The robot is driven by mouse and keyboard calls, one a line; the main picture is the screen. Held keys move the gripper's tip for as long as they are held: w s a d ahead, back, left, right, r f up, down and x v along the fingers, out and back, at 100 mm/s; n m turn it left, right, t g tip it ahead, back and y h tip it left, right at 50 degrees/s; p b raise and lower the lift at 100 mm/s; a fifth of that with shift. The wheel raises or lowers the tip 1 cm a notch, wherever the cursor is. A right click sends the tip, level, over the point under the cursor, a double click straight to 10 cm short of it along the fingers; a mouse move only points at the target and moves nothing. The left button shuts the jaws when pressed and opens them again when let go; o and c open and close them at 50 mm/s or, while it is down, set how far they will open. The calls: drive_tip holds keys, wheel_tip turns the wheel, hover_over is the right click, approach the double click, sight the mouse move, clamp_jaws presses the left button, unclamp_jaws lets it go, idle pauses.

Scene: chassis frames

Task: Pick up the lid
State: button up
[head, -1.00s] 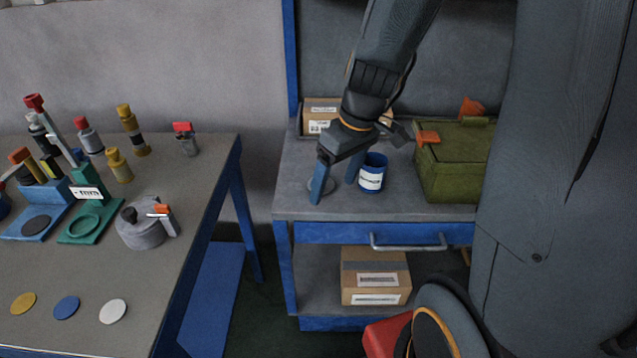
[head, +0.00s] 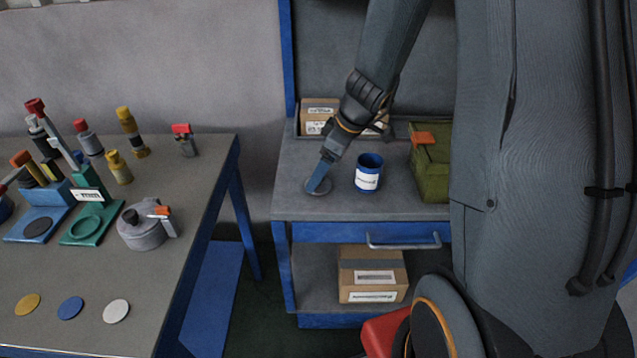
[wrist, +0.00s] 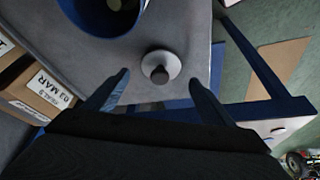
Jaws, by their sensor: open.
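The lid (wrist: 170,62) is a small round grey disc with a dark knob on top, lying flat on the grey bench top. In the head view the lid (head: 309,188) sits near the bench's front left, partly hidden by my finger. My gripper (head: 320,184) points down at it from above, with the fingers lined up one behind the other. In the wrist view my gripper (wrist: 160,78) is open, one blue finger on each side of the knob, with gaps on both sides. Contact with the bench cannot be told.
A blue labelled cup (head: 368,174) stands open just right of the lid. A green case (head: 431,170) is farther right, and a cardboard box (head: 318,113) stands behind. The bench's front edge is close. A separate table (head: 170,290) at left holds bottles, fixtures and coloured discs.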

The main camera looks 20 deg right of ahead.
drive_tip(key=shift+x, duration=1.7)
drive_tip(key=c, duration=1.2)
drive_tip(key=shift+o, duration=0.2)
drive_tip(key=shift+r, duration=0.1)
